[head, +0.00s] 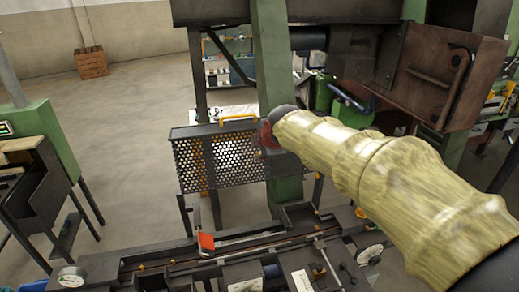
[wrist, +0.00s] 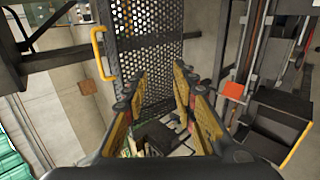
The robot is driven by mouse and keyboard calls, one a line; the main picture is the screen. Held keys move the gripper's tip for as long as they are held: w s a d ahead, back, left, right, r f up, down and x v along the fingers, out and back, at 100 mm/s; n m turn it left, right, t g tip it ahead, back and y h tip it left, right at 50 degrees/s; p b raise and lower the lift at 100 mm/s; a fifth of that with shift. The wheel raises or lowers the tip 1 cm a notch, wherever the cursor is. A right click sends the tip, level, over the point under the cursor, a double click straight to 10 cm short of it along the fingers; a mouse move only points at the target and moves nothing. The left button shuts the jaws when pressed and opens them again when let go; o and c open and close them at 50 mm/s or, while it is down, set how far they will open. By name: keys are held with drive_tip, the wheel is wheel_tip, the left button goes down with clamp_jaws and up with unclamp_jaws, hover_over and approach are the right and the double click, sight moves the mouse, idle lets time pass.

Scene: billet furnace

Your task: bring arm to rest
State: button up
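My arm reaches in from the right of the head view, wrapped in a pale yellow sleeve. Its dark end is in front of the green post (head: 270,60), and the fingers are hard to make out there. In the wrist view my gripper (wrist: 160,82) is open, its two yellow-and-dark fingers apart with nothing held between them. Beyond the fingers is a black perforated guard panel (wrist: 150,35) with a yellow handle (wrist: 100,50). The same guard panel (head: 205,162) stands left of the arm's end in the head view; I cannot tell the exact gap.
Below the arm is a cluttered machine bed with a red-orange flag (head: 206,241) and a round gauge (head: 72,276). A heavy rusty door (head: 452,77) hangs above the arm at right. A green machine (head: 52,145) stands at left. Open floor (head: 130,125) lies between.

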drive_tip(key=s+d+f+m+g+h+b, duration=0.1)
drive_tip(key=s+d+f+m+b, duration=0.5)
drive_tip(key=s+f+b, duration=0.3)
drive_tip(key=s+d+f+m+g+b, duration=0.1)
drive_tip(key=s+d+f+m+b, duration=0.6)
drive_tip(key=s+f, duration=0.9)
drive_tip(key=s+d+f+m+g+h+b, duration=0.1)
drive_tip(key=s+d+f+m+b, duration=0.6)
drive_tip(key=s+f+b, duration=0.6)
drive_tip(key=shift+s+f+m+g+h, duration=0.15)
drive_tip(key=shift+s+m+g+h, duration=0.2)
drive_tip(key=shift+m, duration=0.25)
